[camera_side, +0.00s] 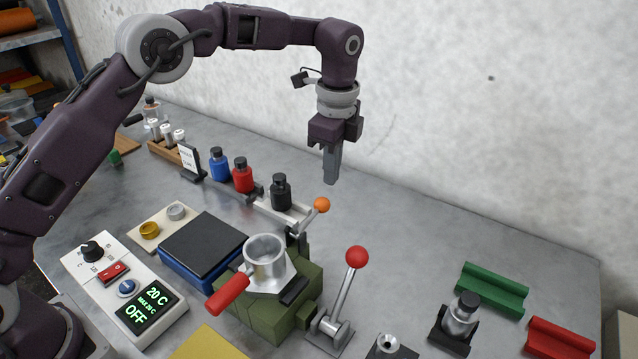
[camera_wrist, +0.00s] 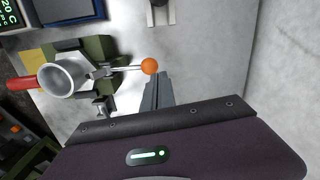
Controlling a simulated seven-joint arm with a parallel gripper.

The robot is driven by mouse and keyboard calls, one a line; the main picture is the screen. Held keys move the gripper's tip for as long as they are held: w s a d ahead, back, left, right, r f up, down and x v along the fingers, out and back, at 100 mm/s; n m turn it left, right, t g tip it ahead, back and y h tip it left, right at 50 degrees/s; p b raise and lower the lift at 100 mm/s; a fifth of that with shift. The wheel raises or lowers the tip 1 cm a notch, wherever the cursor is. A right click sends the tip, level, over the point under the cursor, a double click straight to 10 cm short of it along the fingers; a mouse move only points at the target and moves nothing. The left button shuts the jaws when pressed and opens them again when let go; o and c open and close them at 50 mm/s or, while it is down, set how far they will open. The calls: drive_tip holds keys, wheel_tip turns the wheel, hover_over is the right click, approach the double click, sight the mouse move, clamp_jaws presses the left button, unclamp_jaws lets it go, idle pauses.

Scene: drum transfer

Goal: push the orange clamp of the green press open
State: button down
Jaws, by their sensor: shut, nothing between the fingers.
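The green press (camera_side: 275,309) stands at the front middle of the bench, with a metal cup (camera_side: 266,258) on top. The orange clamp knob (camera_side: 321,205) sits on a short metal lever at the back of the press. In the wrist view the orange knob (camera_wrist: 149,66) is at the end of its lever, which points away from the cup (camera_wrist: 64,78). My gripper (camera_side: 331,182) is shut and empty, pointing down above the bench, behind and above the knob. In the wrist view its fingertips (camera_wrist: 158,78) appear just beside the knob; I cannot tell any contact there.
A red-knobbed lever (camera_side: 356,257) stands upright right of the press. A red handle (camera_side: 228,291) sticks out at its front left. Black (camera_side: 281,191), red (camera_side: 242,175) and blue (camera_side: 219,163) bottles stand behind left. The bench right of my gripper is clear up to the wall.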

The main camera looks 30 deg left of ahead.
drive_tip(key=shift+d+r, duration=0.1)
drive_tip(key=shift+r, duration=1.7)
